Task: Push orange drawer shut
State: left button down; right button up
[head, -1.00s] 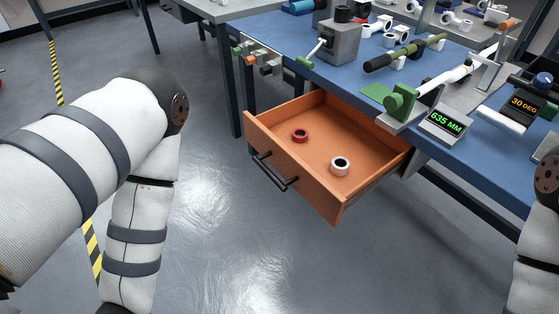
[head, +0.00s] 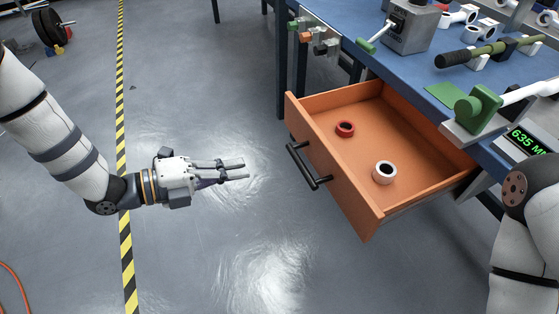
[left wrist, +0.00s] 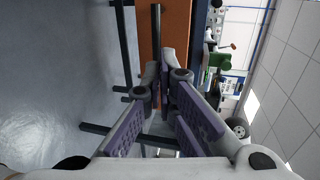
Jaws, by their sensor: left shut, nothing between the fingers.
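The orange drawer (head: 330,175) stands pulled out from under the blue workbench in the head view. Its black bar handle (head: 308,168) is on the front panel. A red ring (head: 345,129) and a white ring (head: 384,173) lie inside it. My left gripper (head: 244,169) is shut and empty, left of the drawer front, with floor showing between it and the handle. In the left wrist view the orange front panel (left wrist: 178,28) and the handle (left wrist: 155,45) show beyond the fingertips. My right gripper is out of view; only part of that arm shows.
The blue bench top (head: 385,68) carries a grey block, a green-handled tool and a readout (head: 528,141). Small fittings hang on the bench's left end. The grey floor (head: 250,240) around my left gripper is clear. A yellow-black floor stripe (head: 122,240) runs at left.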

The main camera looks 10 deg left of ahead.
aim_at(298, 161)
pick_arm(q)
jog(key=b+x, duration=0.1)
jog(key=x, duration=0.9)
jog(key=shift+w+d+f, duration=0.1)
jog(key=shift+d+f, duration=0.15)
jog(key=shift+w+d, duration=0.1)
jog(key=shift+d, duration=0.05)
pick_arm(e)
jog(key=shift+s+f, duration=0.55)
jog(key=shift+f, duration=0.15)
